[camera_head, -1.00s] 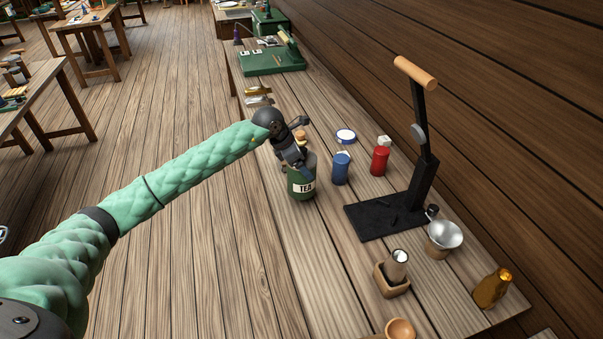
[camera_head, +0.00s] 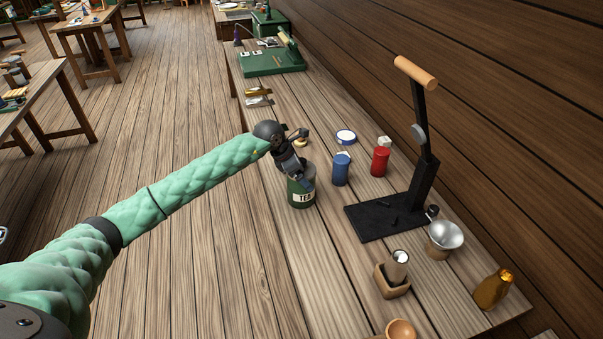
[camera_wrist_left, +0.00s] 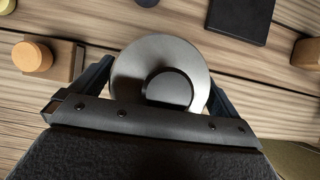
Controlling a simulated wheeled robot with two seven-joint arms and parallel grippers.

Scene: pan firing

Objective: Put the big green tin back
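The big green tin (camera_head: 301,198), with a white TEA label, is upright near the left edge of the long table. My left gripper (camera_head: 303,176) is at its top, reaching down from the upper left. In the left wrist view my gripper's dark fingers (camera_wrist_left: 158,92) are on either side of a round grey metal top (camera_wrist_left: 135,65) with a dark round centre, and appear to touch its rim. I cannot tell whether the tin's base rests on the table. My right gripper is not in view.
A blue tin (camera_head: 341,170) stands just right of the green one, with a red tin (camera_head: 380,162) beyond it. A blue-rimmed white disc (camera_head: 346,137) lies behind. A black stand (camera_head: 385,218) with a tall lever is to the right. Bare table (camera_head: 325,265) lies in front.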

